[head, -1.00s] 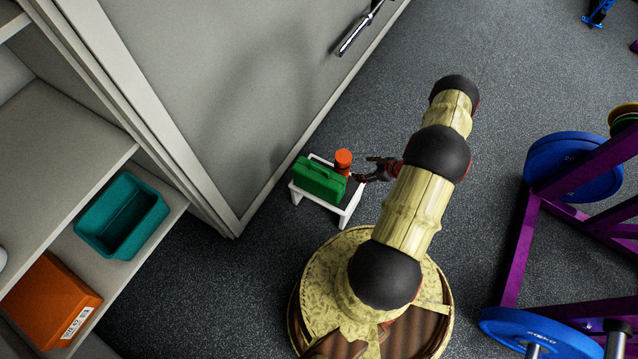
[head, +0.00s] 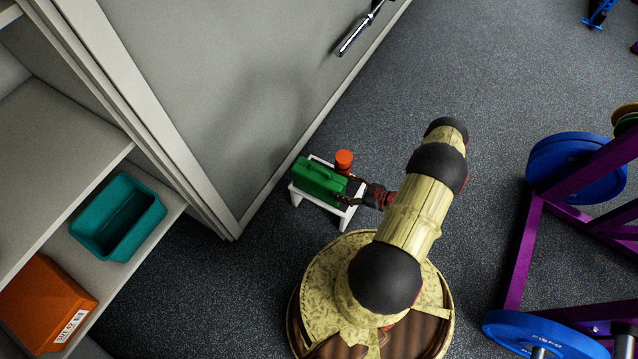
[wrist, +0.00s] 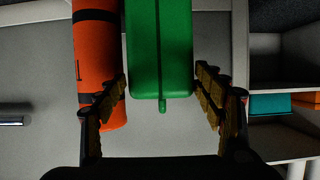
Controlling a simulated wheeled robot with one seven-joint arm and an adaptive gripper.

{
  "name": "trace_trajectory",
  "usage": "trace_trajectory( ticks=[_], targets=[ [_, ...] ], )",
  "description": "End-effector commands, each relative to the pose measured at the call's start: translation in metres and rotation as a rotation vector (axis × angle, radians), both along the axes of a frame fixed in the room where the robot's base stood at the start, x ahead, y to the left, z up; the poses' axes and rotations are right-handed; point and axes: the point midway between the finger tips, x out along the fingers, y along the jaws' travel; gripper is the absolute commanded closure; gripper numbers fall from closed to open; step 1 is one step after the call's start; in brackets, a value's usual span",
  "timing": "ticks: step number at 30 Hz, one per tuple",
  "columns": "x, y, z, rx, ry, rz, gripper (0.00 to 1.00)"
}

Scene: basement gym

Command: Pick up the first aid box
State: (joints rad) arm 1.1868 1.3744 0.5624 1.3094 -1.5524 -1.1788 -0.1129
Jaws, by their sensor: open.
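My gripper (head: 350,190) is open, at the right end of the case in the head view. An orange cylinder with black bands (wrist: 97,60) stands close beside the case and lies behind the left finger in the wrist view.
The orange cylinder's top (head: 344,157) shows at the stool's back. Shelves at the left hold a teal bin (head: 118,217) and an orange box (head: 45,300). A purple weight rack (head: 525,245) with blue plates stands at the right. Dark floor between is free.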

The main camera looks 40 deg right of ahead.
Motion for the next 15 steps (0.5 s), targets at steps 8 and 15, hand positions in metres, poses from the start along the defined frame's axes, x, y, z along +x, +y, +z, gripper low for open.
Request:
trace_trajectory(
  ticks=[8,15],
  targets=[
    [0.028,0.014,-0.027,-0.001,0.001,0.004,0.31],
    [0.035,0.016,-0.028,-0.002,0.000,-0.001,0.31]
  ],
)
